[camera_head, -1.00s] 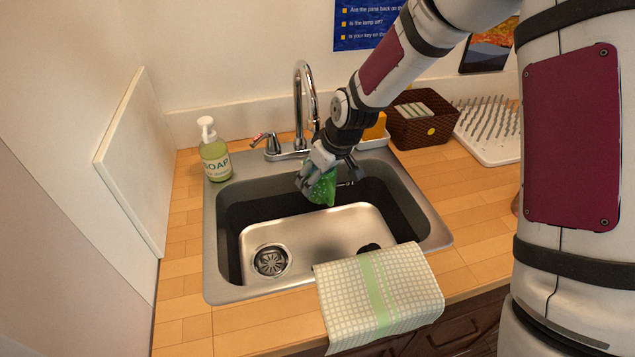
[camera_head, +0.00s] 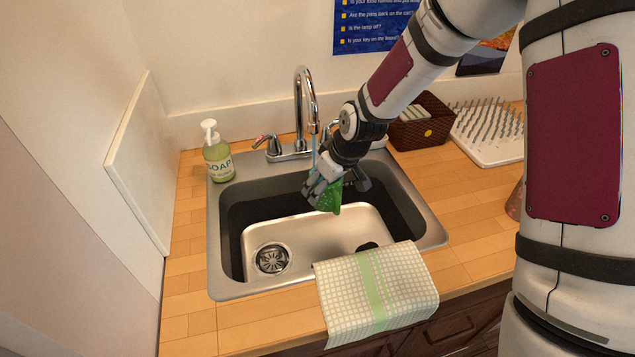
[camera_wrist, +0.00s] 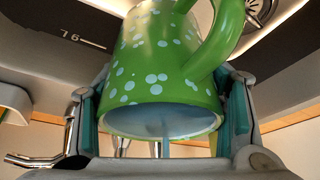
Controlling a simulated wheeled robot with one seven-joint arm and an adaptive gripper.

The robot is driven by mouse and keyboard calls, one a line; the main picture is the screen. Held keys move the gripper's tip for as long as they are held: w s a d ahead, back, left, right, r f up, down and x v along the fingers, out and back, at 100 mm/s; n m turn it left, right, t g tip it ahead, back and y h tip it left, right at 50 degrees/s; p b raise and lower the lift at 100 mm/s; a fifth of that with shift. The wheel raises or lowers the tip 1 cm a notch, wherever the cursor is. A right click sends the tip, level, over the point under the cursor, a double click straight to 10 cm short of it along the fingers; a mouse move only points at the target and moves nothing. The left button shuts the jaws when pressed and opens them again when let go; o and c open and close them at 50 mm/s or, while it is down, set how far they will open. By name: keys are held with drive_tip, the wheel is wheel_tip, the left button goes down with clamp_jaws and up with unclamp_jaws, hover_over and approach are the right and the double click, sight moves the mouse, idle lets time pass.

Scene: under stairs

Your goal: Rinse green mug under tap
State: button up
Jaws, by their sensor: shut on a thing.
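The green mug with white dots (camera_head: 329,199) is in my gripper (camera_head: 322,188), above the sink basin (camera_head: 330,225). My gripper is shut on the mug, with one finger on each side in the wrist view. That view shows the mug (camera_wrist: 165,65) large, its handle at the upper right and its pale blue inside partly visible. The chrome tap (camera_head: 300,105) curves over the sink. A thin blue stream of water (camera_head: 314,152) falls from its spout toward the mug. The stream also shows at the mug's mouth in the wrist view (camera_wrist: 166,135).
A soap bottle (camera_head: 218,158) stands at the sink's back left corner. A checked towel (camera_head: 350,300) hangs over the front edge. A brown basket (camera_head: 415,128) and a white drying rack (camera_head: 480,150) stand at the back right. A wall panel (camera_head: 140,165) borders the left.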

sight(333, 207)
drive_tip(key=shift+s+d+p, duration=0.25)
drive_tip(key=shift+s+p, duration=0.15)
drive_tip(key=shift+s, duration=0.35)
drive_tip(key=shift+s+d+p, duration=0.3)
drive_tip(key=shift+s+p, duration=0.15)
drive_tip(key=shift+s, duration=0.35)
drive_tip(key=shift+s+d+p, duration=0.25)
drive_tip(key=shift+s+p, duration=0.15)
drive_tip(key=shift+s, duration=0.35)
drive_tip(key=shift+r, duration=0.1)
drive_tip(key=s+d+r+p, duration=0.1)
drive_tip(key=s+r+p, duration=0.3)
drive_tip(key=shift+s+d+p, duration=0.3)
drive_tip(key=shift+s+p, duration=0.05)
idle(0.4)
